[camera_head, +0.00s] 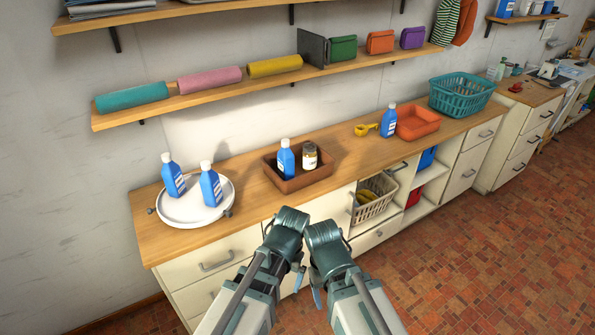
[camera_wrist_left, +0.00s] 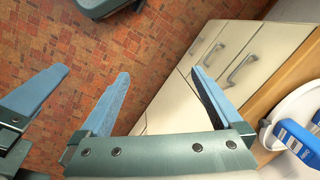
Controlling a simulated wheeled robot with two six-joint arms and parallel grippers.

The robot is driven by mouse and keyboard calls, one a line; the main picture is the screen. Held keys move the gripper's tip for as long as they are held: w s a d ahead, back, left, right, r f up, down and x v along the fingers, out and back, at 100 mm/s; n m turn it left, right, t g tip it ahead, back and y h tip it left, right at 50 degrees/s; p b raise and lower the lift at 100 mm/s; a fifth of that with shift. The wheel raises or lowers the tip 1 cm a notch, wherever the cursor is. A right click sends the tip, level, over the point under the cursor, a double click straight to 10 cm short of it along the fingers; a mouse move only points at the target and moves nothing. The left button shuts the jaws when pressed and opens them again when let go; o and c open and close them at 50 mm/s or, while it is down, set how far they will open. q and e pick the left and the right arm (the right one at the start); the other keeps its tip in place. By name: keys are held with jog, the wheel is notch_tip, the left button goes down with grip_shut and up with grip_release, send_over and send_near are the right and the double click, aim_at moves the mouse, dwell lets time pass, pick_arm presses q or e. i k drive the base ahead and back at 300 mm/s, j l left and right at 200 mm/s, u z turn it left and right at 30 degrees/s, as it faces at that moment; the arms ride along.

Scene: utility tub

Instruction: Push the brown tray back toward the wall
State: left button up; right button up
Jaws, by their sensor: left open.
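The brown tray (camera_head: 305,183) sits on the wooden counter in the head view, near its front edge, with a gap to the wall behind. A blue bottle (camera_head: 286,160) and a small jar (camera_head: 309,157) stand upright in it. My left gripper (camera_wrist_left: 160,75) is open and empty in the left wrist view, its two blue fingers wide apart before the drawers and floor. In the head view both my wrists are below and in front of the tray, apart from it. My right gripper (camera_head: 317,298) shows only part of its blue fingers; its opening is hidden.
A round white tray (camera_head: 190,215) with two blue bottles (camera_head: 210,184) is at left. An orange tray (camera_head: 416,124), blue bottle (camera_head: 389,121), yellow scoop (camera_head: 366,130) and teal basket (camera_head: 462,94) are at right. A loaded shelf (camera_head: 220,77) hangs above. Bare counter (camera_head: 250,205) flanks the brown tray.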

aim_at(325, 162)
jog(key=i+l, duration=0.3)
jog(key=i, duration=0.15)
jog(key=i+l, duration=0.3)
jog(key=i, duration=0.15)
jog(key=i+l+z, duration=0.1)
jog(key=i+l, duration=0.2)
jog(key=i, duration=0.15)
